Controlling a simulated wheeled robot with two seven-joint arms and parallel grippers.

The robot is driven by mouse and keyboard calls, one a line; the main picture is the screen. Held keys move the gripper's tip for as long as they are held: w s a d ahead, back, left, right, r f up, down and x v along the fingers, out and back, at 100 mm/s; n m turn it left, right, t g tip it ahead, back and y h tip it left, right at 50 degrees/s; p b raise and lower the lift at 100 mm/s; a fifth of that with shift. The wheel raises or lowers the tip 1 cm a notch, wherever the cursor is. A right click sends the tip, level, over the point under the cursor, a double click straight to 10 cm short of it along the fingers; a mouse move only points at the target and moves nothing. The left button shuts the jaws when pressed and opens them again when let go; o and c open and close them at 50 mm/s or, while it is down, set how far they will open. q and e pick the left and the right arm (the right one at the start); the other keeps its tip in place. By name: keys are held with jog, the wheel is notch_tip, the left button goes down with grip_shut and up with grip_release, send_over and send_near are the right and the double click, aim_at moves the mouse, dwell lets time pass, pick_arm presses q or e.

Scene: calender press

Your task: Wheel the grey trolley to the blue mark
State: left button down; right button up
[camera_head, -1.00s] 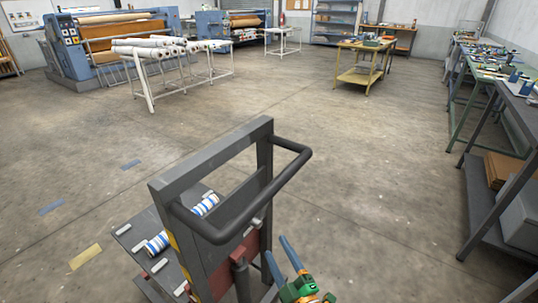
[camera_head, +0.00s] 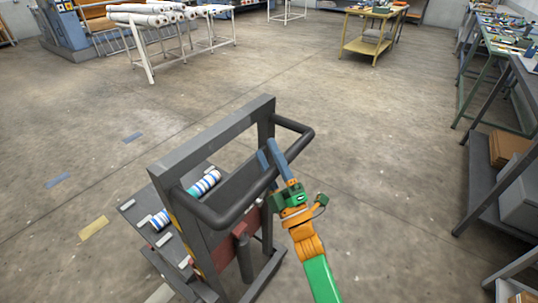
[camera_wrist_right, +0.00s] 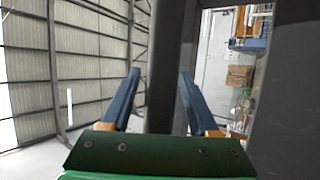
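The grey trolley (camera_head: 186,178) stands in the lower middle of the head view, with blue-and-white rolls (camera_head: 204,184) on its deck. Its dark handle (camera_head: 232,215) bends out toward me. My right gripper (camera_head: 269,157) is at the handle's right part. In the right wrist view, the dark handle bar (camera_wrist_right: 165,65) passes between the two blue fingers, which stand apart; a gap shows on the left side. My left gripper is out of view.
A yellow floor mark (camera_head: 94,228) lies near the trolley's left side. A white rack with rolls (camera_head: 150,18) and a yellow table (camera_head: 368,47) stand at the back. Benches (camera_head: 490,170) line the right wall. The floor between is mostly clear.

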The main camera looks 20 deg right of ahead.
grip_shut()
dwell(1.2)
